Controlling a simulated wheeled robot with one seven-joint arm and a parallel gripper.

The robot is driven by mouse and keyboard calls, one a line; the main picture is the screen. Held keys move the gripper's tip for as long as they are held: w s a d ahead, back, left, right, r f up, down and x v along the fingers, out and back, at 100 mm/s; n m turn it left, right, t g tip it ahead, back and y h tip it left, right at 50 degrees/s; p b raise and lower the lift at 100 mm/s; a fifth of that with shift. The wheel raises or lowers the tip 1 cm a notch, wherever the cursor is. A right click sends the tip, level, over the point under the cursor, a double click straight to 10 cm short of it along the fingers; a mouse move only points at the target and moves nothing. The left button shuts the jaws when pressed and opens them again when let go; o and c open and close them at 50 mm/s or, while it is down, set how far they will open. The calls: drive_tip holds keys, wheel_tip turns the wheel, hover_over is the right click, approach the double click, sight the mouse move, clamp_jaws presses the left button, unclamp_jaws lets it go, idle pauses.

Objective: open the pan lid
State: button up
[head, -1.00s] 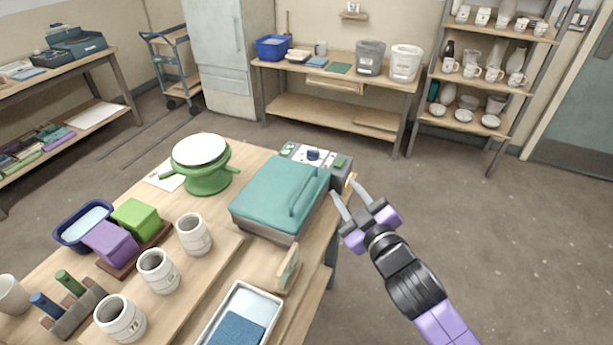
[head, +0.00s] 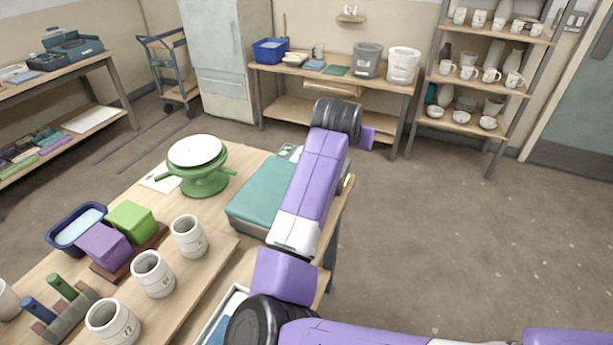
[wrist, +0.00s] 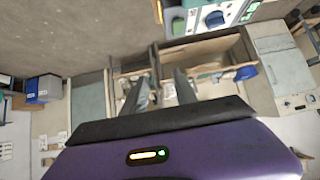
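The pan is a low grey box with a flat teal lid (head: 258,190) at the right end of the near table. The lid lies flat and shut on it. My arm crosses in front of the lid's right side in the head view and hides the bar handle. My gripper (wrist: 161,82) shows in the wrist view with its two dark fingers apart and nothing between them. In the head view its fingers are hidden behind my arm, beyond the pan.
A control box with a blue knob (wrist: 215,18) is at the top of the wrist view, largely hidden in the head view. A green banding wheel (head: 204,178) stands left of the pan. Several cups (head: 188,237) stand nearer. Floor right of the table is clear.

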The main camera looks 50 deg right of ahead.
drive_tip(key=w+a+f+y, duration=0.1)
drive_tip(key=w+a+y, duration=0.2)
drive_tip(key=a, duration=0.3)
drive_tip(key=w+a+f+y, duration=0.2)
drive_tip(key=a+y, duration=0.1)
drive_tip(key=a, duration=0.3)
drive_tip(key=shift+m, duration=0.3)
drive_tip(key=shift+d+p+x, duration=0.15)
drive_tip(key=shift+x, duration=1.75)
drive_tip(key=shift+d+p+x, duration=0.15)
drive_tip(key=shift+d+x, duration=0.05)
drive_tip(key=shift+x, duration=1.65)
drive_tip(key=shift+r, duration=0.1)
clamp_jaws()
